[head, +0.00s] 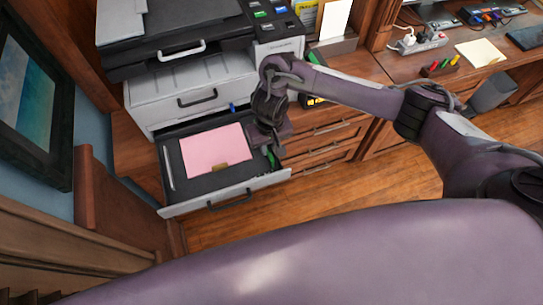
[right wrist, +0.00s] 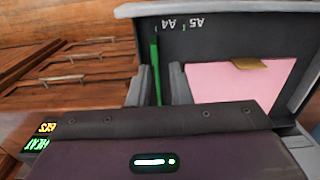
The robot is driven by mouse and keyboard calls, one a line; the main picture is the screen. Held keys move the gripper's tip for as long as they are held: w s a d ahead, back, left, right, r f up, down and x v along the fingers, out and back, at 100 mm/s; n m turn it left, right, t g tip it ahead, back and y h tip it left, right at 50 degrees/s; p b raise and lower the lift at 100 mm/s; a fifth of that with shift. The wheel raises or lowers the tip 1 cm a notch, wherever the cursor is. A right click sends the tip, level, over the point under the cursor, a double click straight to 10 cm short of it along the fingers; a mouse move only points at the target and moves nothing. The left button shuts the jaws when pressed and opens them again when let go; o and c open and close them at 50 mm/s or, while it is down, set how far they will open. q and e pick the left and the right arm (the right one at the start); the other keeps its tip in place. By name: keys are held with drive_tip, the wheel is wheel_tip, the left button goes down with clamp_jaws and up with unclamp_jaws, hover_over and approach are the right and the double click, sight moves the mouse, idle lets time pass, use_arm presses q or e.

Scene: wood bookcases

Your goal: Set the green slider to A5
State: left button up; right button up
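The green slider (right wrist: 154,72) is a thin upright strip inside the open paper drawer (head: 228,200). It also shows in the head view (head: 271,158), partly hidden by my gripper. Marks A4 (right wrist: 168,23) and A5 (right wrist: 195,22) appear upside down on the drawer floor in the right wrist view. The slider is nearest A4, on the side away from A5. My right gripper (right wrist: 157,80) is open, with one finger on each side of the slider and gaps visible. It is at the drawer's right end in the head view (head: 268,135). My left gripper is not in view.
Pink paper (head: 215,150) with a tan tab lies in the drawer, left of my right gripper in the head view. The printer (head: 190,88) rises behind the drawer. Wooden drawers (head: 325,145) stand to its right. The wood floor in front is open.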

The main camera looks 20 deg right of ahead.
sight(270, 158)
drive_tip(key=shift+d+f, duration=0.1)
drive_tip(key=shift+d, duration=0.25)
wheel_tip(270, 158, down, 5)
drive_tip(key=b, duration=0.3)
drive_tip(key=shift+f, duration=1.15)
clamp_jaws()
drive_tip(key=shift+a, duration=0.15)
